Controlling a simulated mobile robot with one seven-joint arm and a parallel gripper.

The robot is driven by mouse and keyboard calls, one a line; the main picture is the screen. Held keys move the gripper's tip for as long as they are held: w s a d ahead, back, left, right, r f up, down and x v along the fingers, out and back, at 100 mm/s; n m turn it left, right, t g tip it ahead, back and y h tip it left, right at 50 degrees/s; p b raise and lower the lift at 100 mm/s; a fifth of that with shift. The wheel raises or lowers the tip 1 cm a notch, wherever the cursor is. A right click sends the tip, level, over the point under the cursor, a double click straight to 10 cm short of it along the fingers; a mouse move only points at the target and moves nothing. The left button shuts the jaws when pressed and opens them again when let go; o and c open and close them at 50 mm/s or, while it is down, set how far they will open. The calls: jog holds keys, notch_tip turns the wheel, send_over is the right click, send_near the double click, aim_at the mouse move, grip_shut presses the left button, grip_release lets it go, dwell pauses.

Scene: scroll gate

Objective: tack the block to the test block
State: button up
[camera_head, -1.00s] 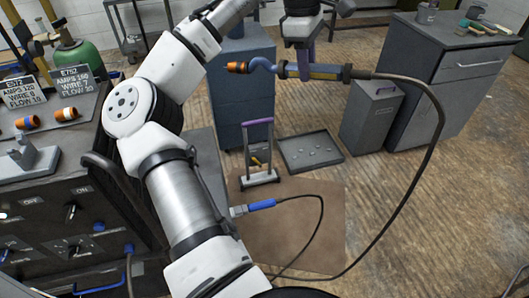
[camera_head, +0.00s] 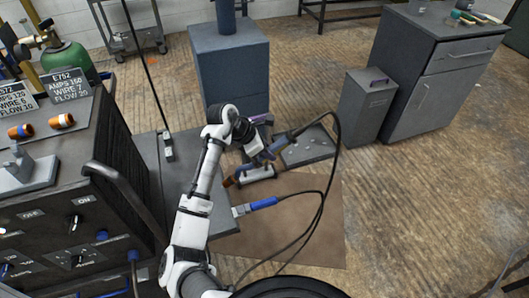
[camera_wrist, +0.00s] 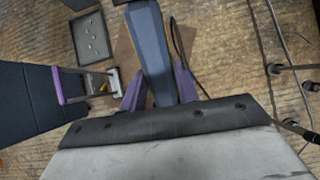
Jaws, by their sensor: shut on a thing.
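My gripper (camera_head: 262,155) is shut on a welding torch with a blue-grey handle (camera_wrist: 152,45) and an orange nozzle (camera_head: 228,183). In the head view the torch is low, beside the purple-handled metal frame, with its nozzle toward the lower left. In the wrist view the two purple fingers are either side of the handle; the nozzle is out of sight. A grey plate with an upright grey piece (camera_head: 22,170) sits on the dark machine top at the left. It may be the test block with the block; I cannot tell whether they are joined.
The purple-handled frame also shows in the wrist view (camera_wrist: 62,85). Spare orange nozzles (camera_head: 62,121) and a settings sign (camera_head: 67,85) are on the machine. A grey tray (camera_head: 308,150) lies behind; open floor is right.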

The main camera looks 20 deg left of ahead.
aim_at(247, 167)
jog(key=shift+s+f, duration=0.1)
jog(key=shift+f, duration=0.6)
jog(key=shift+s+a+f+b, duration=0.2)
jog(key=shift+f+b, duration=0.15)
jog(key=shift+b, duration=0.15)
jog(key=shift+s+a+f+b, duration=0.1)
jog(key=shift+a+f+b, duration=0.1)
jog(key=shift+f+b, duration=0.25)
jog(key=a+f+b, duration=0.1)
jog(key=b, duration=0.1)
jog(key=s+a+f+b, duration=0.1)
jog(key=b, duration=0.1)
jog(key=shift+s+a, duration=0.1)
jog(key=shift+s, duration=0.15)
jog(key=shift+s+a+f+b, duration=0.35)
jog(key=shift+s+a+b, duration=0.2)
jog(key=shift+a+b, duration=0.4)
jog(key=shift+d, duration=0.2)
jog(key=o, duration=0.5)
grip_shut()
jog(key=shift+s+a+f+p, duration=0.15)
jog(key=shift+a+p, duration=0.1)
jog(key=shift+p, duration=0.2)
